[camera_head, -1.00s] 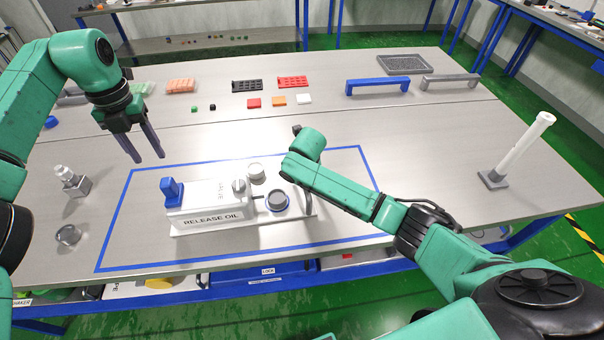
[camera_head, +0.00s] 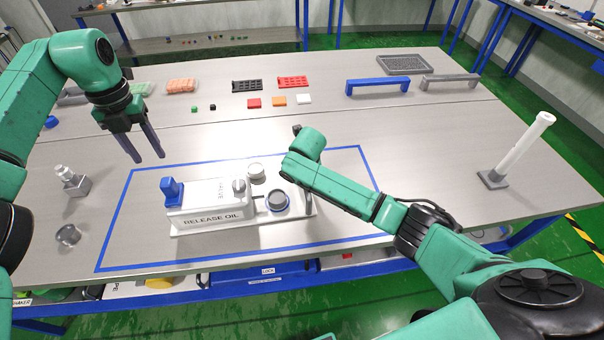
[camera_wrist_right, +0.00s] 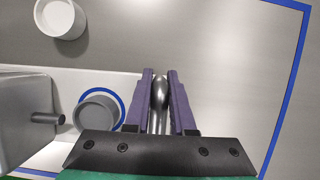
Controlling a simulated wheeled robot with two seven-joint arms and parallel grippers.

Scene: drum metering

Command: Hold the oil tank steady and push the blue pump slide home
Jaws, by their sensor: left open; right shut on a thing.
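The white oil tank (camera_head: 228,200), labelled RELEASE OIL, stands inside a blue taped outline on the table. The blue pump slide (camera_head: 172,189) stands up at its left end. In the right wrist view, my right gripper (camera_wrist_right: 160,78) is shut on a silver metal handle (camera_wrist_right: 160,92) at the tank's right end.
A loose white cup (camera_head: 256,171) stands behind the tank. A small bottle (camera_head: 72,181) and a clear glass (camera_head: 68,235) stand at left. A white post on a grey base (camera_head: 492,179) is at right. Trays and coloured blocks lie farther back.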

